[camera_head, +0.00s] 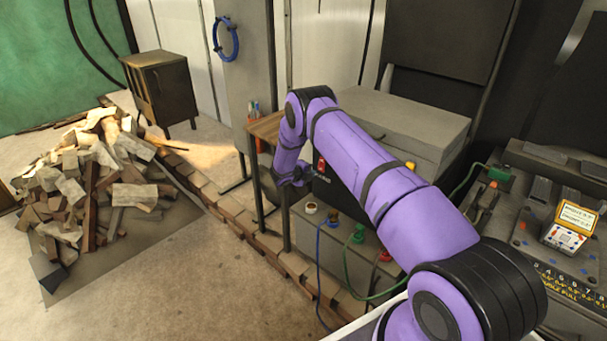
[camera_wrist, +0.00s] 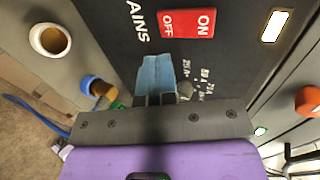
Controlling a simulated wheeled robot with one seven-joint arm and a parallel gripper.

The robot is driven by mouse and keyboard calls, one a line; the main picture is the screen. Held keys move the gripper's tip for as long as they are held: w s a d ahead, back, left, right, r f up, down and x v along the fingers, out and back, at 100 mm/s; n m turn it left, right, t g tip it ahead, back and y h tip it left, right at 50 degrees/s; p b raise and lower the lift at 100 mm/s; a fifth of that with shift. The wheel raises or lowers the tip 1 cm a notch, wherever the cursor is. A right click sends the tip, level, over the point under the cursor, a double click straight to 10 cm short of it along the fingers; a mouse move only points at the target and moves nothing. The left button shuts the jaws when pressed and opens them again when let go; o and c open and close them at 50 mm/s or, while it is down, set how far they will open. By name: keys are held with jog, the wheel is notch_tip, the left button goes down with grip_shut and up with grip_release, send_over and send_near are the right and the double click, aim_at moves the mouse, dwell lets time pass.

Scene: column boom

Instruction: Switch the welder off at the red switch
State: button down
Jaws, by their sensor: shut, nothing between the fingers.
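The red switch (camera_wrist: 187,24) is on the welder's dark front panel, marked OFF on its left half and ON on its right half. I cannot tell which half is pressed in. It also shows small in the head view (camera_head: 321,164), beside my gripper. The welder (camera_head: 405,118) is a large grey box, partly hidden by my purple arm. My gripper (camera_wrist: 156,75) is shut and empty, its blue fingertips just below the OFF side in the wrist view, seemingly apart from the switch. In the head view my gripper (camera_head: 294,174) is in front of the panel.
A white lamp (camera_wrist: 274,26) glows right of the switch. Blue (camera_head: 332,216), green (camera_head: 358,234) and red (camera_head: 385,255) plugs with cables stand on the box below. A wood pile (camera_head: 90,180) lies left; the floor between is clear.

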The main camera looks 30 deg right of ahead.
aim_at(323, 167)
jog(key=shift+d+r+x, duration=0.1)
jog(key=shift+r+x, duration=0.05)
jog(key=shift+x, duration=0.7)
jog(key=shift+d+r+x, duration=0.1)
jog(key=shift+r+x, duration=0.1)
jog(key=shift+x, duration=0.65)
jog(key=shift+r+x, duration=0.15)
jog(key=shift+x, duration=0.7)
jog(key=shift+w, duration=0.1)
jog(key=shift+f, duration=0.1)
jog(key=shift+d+f, duration=0.1)
jog(key=shift+d, duration=0.2)
jog(key=shift+r+h, duration=0.3)
jog(key=shift+r, duration=0.55)
